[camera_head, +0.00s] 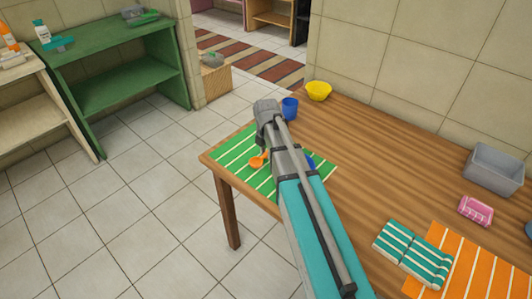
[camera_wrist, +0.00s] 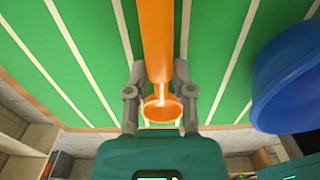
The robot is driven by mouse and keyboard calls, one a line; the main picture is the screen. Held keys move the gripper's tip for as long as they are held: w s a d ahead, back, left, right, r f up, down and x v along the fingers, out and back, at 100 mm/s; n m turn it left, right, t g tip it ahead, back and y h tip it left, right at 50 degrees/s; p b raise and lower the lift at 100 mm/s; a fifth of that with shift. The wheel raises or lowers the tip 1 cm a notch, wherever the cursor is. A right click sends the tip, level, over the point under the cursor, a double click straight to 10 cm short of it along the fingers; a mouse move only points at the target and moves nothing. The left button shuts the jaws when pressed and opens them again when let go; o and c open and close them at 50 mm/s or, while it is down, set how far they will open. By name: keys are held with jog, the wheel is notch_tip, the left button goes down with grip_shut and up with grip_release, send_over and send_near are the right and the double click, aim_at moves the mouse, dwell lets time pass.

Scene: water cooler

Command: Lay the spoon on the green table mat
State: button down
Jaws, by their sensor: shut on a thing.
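The orange spoon (camera_head: 257,162) shows over the green table mat (camera_head: 230,152) in the head view. In the wrist view the spoon (camera_wrist: 155,40) runs between the fingers of my gripper (camera_wrist: 159,80), which is shut on it. The white-striped mat (camera_wrist: 215,60) fills much of the background there. I cannot tell whether the spoon touches the mat.
A blue bowl (camera_wrist: 290,85) is at the right in the wrist view, partly hidden by my arm in the head view. A blue cup (camera_head: 289,108) and a yellow bowl (camera_head: 318,91) stand beyond the mat. A grey bin (camera_head: 494,168) and pink item (camera_head: 475,211) are right.

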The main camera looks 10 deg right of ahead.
aim_at(266, 153)
jog(key=shift+c, duration=2.4)
grip_release()
jog(key=shift+r, duration=0.1)
notch_tip(266, 153, up, 12)
jog(key=p, duration=1.2)
jog(key=shift+s, duration=0.1)
